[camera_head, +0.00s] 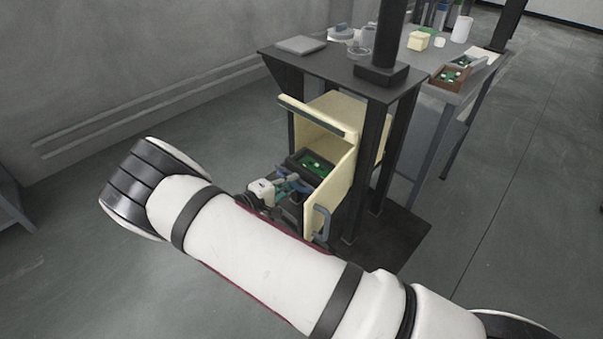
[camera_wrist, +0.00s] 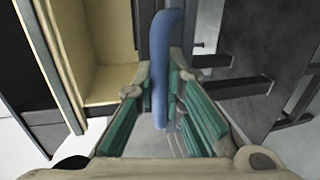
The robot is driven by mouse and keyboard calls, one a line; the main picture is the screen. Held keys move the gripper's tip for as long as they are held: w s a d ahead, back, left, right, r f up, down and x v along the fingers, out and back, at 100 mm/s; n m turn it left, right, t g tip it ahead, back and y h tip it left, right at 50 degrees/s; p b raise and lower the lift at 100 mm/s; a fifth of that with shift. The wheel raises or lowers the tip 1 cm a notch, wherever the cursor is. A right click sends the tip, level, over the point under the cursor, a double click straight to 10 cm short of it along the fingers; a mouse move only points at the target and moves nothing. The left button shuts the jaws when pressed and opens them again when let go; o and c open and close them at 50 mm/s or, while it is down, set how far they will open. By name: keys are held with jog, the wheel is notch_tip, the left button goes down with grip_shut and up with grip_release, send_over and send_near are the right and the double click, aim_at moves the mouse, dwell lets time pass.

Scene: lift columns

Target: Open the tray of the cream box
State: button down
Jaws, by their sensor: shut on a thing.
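The cream box (camera_head: 323,113) stands low under a dark-topped stand, with its front open. A cream panel (camera_head: 335,188) with a grey-blue handle (camera_head: 322,222) stands out at its right side. A dark tray (camera_head: 296,161) with green and white pieces sits in the opening. My gripper (camera_head: 283,187) is in front of the tray, partly hidden by my arm. In the wrist view, its green-padded fingers are shut on a blue handle (camera_wrist: 166,65). The bare cream interior (camera_wrist: 112,45) shows left of the handle there. Where the handle joins the tray is hidden.
The stand's dark top (camera_head: 336,67) and thick black post (camera_head: 391,35) rise close above and right of the box. A grey table (camera_head: 437,100) with a brown bin (camera_head: 449,77) stands behind. Open floor (camera_head: 75,260) lies at the left.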

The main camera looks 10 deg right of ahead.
jog(key=shift+v, duration=0.75)
jog(key=shift+f, duration=0.15)
jog(key=c, duration=1.7)
grip_release()
jog(key=shift+o, duration=0.2)
jog(key=shift+a, duration=0.1)
jog(key=v, duration=1.2)
